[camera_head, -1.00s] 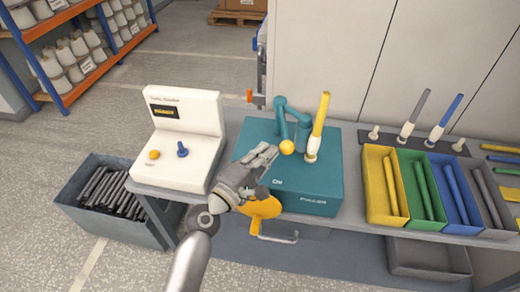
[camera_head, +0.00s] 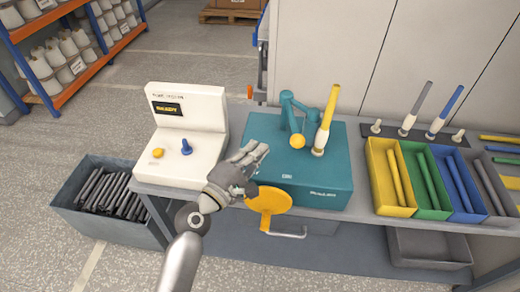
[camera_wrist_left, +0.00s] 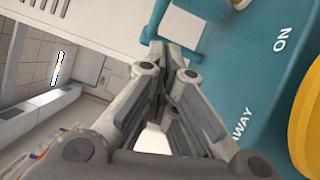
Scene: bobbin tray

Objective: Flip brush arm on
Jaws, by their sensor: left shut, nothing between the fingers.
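The brush arm (camera_head: 287,110) looks to be the jointed teal arm with a yellow ball (camera_head: 297,141) on its end. It stands on the teal puller box (camera_head: 325,180), and the ball is beside the base of an upright yellow bobbin (camera_head: 327,118). My left gripper (camera_head: 255,150) is shut and empty over the box's left front part, left of the ball and apart from it. In the left wrist view the fingers (camera_wrist_left: 170,85) are close together, with the words ON and AWAY on the teal box (camera_wrist_left: 245,80) to their right. My right gripper is not in view.
An orange round plate (camera_head: 270,200) sits at the box's front, below my gripper. A white console (camera_head: 190,115) with a yellow button and blue knob stands left. Coloured bins (camera_head: 385,208) line the right. A dark crate (camera_head: 75,200) is on the floor.

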